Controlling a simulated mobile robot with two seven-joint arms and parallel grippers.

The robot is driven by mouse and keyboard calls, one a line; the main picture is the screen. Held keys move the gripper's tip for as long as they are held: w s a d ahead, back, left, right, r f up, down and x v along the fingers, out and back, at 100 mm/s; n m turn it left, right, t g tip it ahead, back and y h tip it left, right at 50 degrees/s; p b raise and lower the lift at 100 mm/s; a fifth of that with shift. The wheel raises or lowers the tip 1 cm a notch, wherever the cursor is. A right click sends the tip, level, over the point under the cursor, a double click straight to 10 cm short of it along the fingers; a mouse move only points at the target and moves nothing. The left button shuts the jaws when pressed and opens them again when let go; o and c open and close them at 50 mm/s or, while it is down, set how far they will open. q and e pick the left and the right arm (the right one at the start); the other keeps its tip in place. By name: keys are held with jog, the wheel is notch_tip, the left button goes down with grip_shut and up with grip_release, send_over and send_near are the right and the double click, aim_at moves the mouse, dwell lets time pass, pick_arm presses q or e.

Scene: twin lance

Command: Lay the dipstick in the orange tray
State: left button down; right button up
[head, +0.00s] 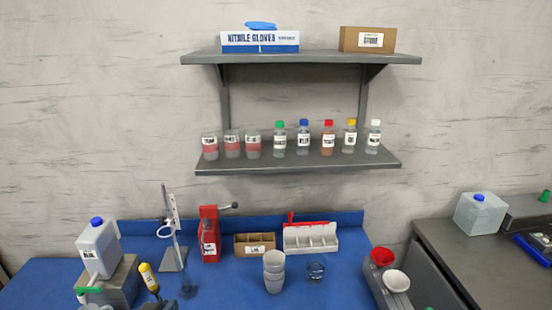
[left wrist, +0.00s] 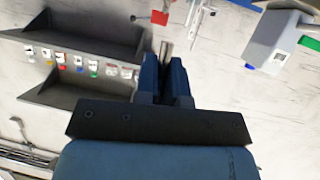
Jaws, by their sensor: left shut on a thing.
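My left gripper (head: 157,302) is at the bottom edge of the head view, in front of the blue bench. In the left wrist view its dark blue fingers (left wrist: 166,68) are shut on a thin grey strip, taken as the dipstick (left wrist: 165,47), which sticks out past the fingertips. Most of the strip is hidden by the fingers. A yellow-topped piece with a white label (head: 147,276) rises beside the gripper in the head view; I cannot tell whether it joins the held thing. No clearly orange tray shows. My right gripper is not in view.
The blue bench holds a jug (head: 99,247) on a grey box, a stand (head: 173,262), a red press (head: 209,236), a brown compartment box (head: 255,239), a white rack (head: 310,238), stacked cups (head: 274,272) and a glass (head: 316,270). Shelves (head: 299,162) hang above.

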pick_arm(q)
jog(key=shift+s+a+n+y, duration=0.2)
jog(key=shift+a+y, duration=0.05)
jog(key=shift+a, duration=0.3)
jog(key=shift+s+a+n+y, duration=0.2)
jog(key=shift+a+y, duration=0.05)
jog(key=shift+a, duration=0.25)
